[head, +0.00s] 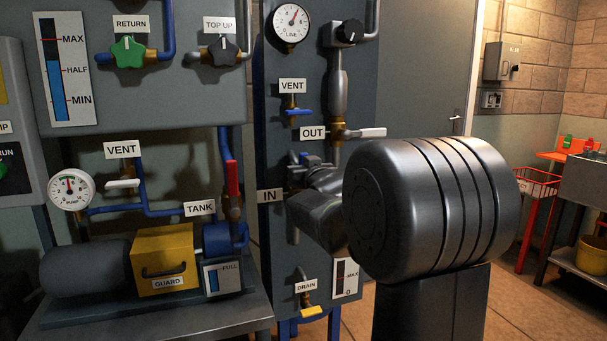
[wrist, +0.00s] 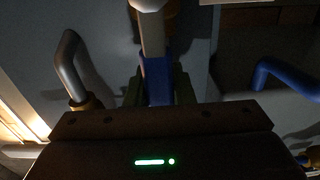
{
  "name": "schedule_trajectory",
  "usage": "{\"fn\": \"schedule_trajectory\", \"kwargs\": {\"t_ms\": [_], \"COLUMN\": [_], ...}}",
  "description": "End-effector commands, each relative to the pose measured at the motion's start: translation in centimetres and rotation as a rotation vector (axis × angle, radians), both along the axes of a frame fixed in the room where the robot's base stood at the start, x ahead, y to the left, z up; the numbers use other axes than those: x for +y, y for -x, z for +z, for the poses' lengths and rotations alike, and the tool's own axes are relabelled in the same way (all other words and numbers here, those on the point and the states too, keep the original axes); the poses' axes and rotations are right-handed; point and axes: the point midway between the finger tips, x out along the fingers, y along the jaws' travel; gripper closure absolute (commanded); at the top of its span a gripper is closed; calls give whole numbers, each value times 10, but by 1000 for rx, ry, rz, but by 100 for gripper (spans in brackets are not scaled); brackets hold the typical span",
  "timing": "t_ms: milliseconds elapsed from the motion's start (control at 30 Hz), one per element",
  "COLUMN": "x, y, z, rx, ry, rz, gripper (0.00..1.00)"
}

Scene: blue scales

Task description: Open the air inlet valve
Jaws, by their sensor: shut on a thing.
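The "IN" label (head: 270,196) sits on the tall grey panel (head: 278,110), and the valve beside it is largely hidden behind my arm. My gripper (wrist: 158,80) is at this valve and is shut on a lever handle (wrist: 155,68) with a blue sleeve and a bare grey stem. In the wrist view the blue sleeve lies between the two dark fingers, and the stem runs up toward the top edge. In the head view a small bit of blue (head: 312,159) shows above my wrist near the "IN" label. The valve's exact handle angle cannot be told.
The "OUT" valve (head: 362,133) with a pale lever is just right above my gripper. The "VENT" blue lever (head: 299,112) is higher, and the "DRAIN" valve (head: 309,304) is below. A red lever (head: 233,178) stands left. A bent pipe (wrist: 70,68) is left in the wrist view.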

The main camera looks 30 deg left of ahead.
Motion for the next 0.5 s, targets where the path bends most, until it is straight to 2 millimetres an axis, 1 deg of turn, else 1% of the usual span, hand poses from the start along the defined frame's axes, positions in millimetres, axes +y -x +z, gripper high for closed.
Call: {"fn": "schedule_trajectory", "kwargs": {"t_ms": [33,500], "x": [1,1], "y": [1,1], "z": [-2,-2], "rx": [-6,-26], "ry": [8,28], "rz": [0,0], "gripper": [100,100]}}
